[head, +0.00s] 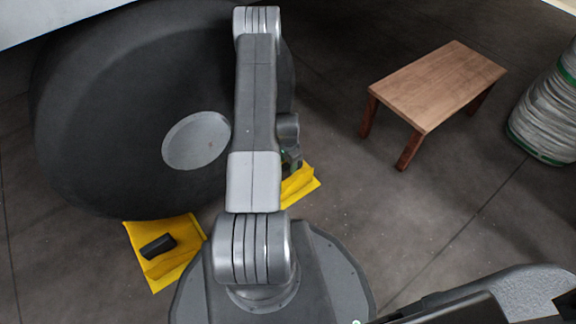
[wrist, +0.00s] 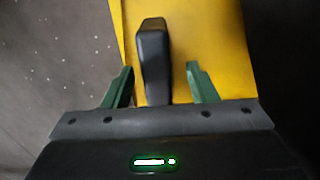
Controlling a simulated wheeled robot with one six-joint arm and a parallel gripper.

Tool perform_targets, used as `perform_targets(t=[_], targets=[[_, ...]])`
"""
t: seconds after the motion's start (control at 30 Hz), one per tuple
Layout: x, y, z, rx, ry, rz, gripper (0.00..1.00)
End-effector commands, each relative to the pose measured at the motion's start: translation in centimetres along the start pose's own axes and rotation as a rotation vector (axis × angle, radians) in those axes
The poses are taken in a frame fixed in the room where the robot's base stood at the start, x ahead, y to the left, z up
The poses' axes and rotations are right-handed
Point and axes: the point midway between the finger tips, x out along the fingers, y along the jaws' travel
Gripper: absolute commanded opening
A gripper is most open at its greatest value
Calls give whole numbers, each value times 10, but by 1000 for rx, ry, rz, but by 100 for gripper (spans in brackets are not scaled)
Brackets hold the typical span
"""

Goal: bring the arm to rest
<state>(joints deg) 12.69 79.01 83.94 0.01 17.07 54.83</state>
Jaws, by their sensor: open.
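My gripper (wrist: 158,69) is open in the wrist view, with its two green fingers apart. A black handle (wrist: 153,45) on a yellow wedge-like block (wrist: 215,35) lies between and beyond the fingertips; I see a gap on both sides of it. In the head view my arm reaches up and away over the floor. A small part of its wrist end shows right of the arm, beside the right yellow block (head: 302,187). The arm hides most of that block and most of the gripper.
A large dark wheel (head: 90,110) stands behind the arm. Another yellow block (head: 165,272) with a black handle (head: 158,246) lies at its lower left. A wooden stool (head: 440,82) and a grey ribbed drum (head: 550,115) stand to the right. Floor between arm and stool is clear.

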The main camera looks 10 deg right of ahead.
Motion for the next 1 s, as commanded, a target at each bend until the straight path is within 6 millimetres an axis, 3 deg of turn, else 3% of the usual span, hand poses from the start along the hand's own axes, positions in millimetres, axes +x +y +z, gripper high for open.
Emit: perform_targets(t=[0.03, 0.1, 0.4, 0.6, 1.0], targets=[[-20, -1, 0, 0, 2, -3, 53], [-36, -2, -1, -1, 3, -4, 53], [-88, -2, 0, -1, 3, -4, 53], [-97, -2, 0, -1, 3, -4, 53], [-92, -2, 0, -1, 3, -4, 53]])
